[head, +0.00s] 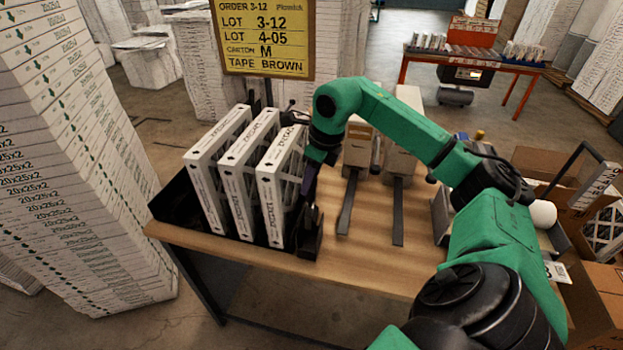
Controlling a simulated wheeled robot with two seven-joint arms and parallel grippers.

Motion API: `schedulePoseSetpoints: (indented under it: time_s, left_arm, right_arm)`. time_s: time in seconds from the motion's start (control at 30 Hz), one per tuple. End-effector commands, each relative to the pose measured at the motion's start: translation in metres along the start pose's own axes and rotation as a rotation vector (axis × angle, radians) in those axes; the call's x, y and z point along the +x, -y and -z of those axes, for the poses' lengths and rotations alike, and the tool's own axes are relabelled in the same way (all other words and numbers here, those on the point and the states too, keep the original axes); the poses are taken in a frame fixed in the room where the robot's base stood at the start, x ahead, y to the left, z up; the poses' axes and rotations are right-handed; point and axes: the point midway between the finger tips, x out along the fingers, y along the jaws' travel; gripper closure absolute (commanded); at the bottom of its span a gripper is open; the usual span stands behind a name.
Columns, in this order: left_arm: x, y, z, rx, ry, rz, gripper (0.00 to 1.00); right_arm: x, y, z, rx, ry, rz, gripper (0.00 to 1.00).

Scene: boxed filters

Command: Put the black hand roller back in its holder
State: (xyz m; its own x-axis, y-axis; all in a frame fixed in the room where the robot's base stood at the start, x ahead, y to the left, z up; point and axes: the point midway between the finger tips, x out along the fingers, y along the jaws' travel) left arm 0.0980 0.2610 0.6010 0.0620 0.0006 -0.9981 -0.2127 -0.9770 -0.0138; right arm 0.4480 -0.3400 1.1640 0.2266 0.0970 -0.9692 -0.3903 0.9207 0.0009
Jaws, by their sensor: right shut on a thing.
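My right arm comes in from the lower right, and my right gripper (308,184) points down at the right end of the filter rack. It is shut on a dark thing, the black hand roller (304,211), mostly hidden by the gripper and the dark parts around it. A black upright bracket that looks like the holder (313,240) stands on the table just below, right of the third filter. I cannot tell whether the roller is inside it or just above it. My left gripper is not in view.
Three white boxed filters (235,185) stand upright in a black rack (172,205) left of the gripper. Two beige tape dispensers (358,150) with dark arms stand to the right. The wooden table's front (365,268) is clear. Cartons (600,290) stand at right.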

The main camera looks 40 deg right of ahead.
Motion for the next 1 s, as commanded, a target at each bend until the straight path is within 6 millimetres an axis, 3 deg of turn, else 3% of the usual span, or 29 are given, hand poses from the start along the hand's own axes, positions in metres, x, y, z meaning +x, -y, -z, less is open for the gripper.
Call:
schedulePoseSetpoints:
  time_s: [0.1, 0.2, 0.5, 0.67, 0.93, 0.97, 1.0]
  left_arm:
    - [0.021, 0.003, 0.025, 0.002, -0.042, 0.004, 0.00]
    - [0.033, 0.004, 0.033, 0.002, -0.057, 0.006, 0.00]
    - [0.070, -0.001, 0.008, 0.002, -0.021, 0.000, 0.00]
    - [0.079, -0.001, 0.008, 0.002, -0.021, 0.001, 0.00]
    - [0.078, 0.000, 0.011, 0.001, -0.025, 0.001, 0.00]
    - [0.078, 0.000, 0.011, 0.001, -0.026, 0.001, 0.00]
    - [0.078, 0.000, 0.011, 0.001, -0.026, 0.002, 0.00]
  right_arm:
    - [0.024, 0.000, 0.006, 0.000, -0.001, 0.000, 1.00]
    - [0.039, 0.000, 0.010, -0.001, 0.001, 0.000, 1.00]
    - [0.082, 0.000, 0.021, -0.001, -0.001, -0.001, 1.00]
    - [0.093, 0.000, 0.024, -0.001, -0.001, -0.001, 1.00]
    - [0.092, 0.000, 0.024, -0.001, 0.000, -0.001, 1.00]
    - [0.092, 0.000, 0.024, -0.001, 0.000, -0.001, 0.59]
    - [0.092, 0.000, 0.024, -0.001, 0.000, -0.001, 0.44]
